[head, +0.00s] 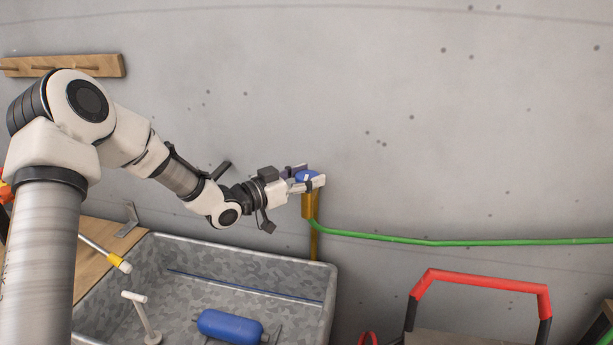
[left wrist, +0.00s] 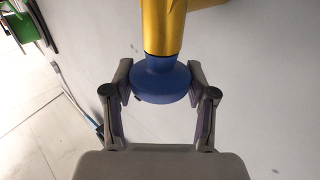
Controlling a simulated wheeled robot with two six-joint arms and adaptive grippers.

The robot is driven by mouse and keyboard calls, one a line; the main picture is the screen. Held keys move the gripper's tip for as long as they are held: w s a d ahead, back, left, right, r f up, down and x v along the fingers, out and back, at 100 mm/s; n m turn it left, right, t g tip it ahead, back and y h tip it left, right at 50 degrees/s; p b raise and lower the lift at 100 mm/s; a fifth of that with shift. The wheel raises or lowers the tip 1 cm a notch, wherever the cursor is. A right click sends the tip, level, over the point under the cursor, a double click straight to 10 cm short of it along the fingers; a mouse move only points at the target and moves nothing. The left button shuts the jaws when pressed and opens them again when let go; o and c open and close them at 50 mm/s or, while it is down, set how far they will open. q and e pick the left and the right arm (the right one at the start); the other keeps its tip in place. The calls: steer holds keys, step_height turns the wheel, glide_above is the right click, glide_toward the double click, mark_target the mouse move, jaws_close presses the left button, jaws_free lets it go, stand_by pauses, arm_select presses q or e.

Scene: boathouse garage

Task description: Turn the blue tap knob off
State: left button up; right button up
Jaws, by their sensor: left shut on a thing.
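The blue tap knob (head: 306,176) sits on top of a brass-yellow tap (head: 309,206) by the grey wall. A green hose (head: 430,242) runs from the tap to the right. My left gripper (head: 308,181) is shut on the knob, which it partly hides in the head view. In the left wrist view the blue knob (left wrist: 161,84) lies between the two fingers of my left gripper (left wrist: 161,88), with the yellow tap body (left wrist: 163,28) beyond it. Which way the knob is turned cannot be told. My right gripper is not in view.
A grey metal basin (head: 215,262) stands below the arm, holding a blue cylinder (head: 230,327) and a white T-shaped piece (head: 142,315). A red-handled frame (head: 480,283) stands at the lower right. A wooden peg rail (head: 65,66) hangs at upper left. The wall above the tap is clear.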

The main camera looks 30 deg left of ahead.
arm_select(q)
steer(key=shift+r+m+g+h, duration=0.1)
steer(key=shift+m+g+h, duration=0.35)
steer(key=shift+h, duration=0.25)
steer(key=o, duration=1.1)
steer(key=shift+o, duration=0.3)
steer(key=shift+w, duration=0.15)
steer(key=v, duration=1.2)
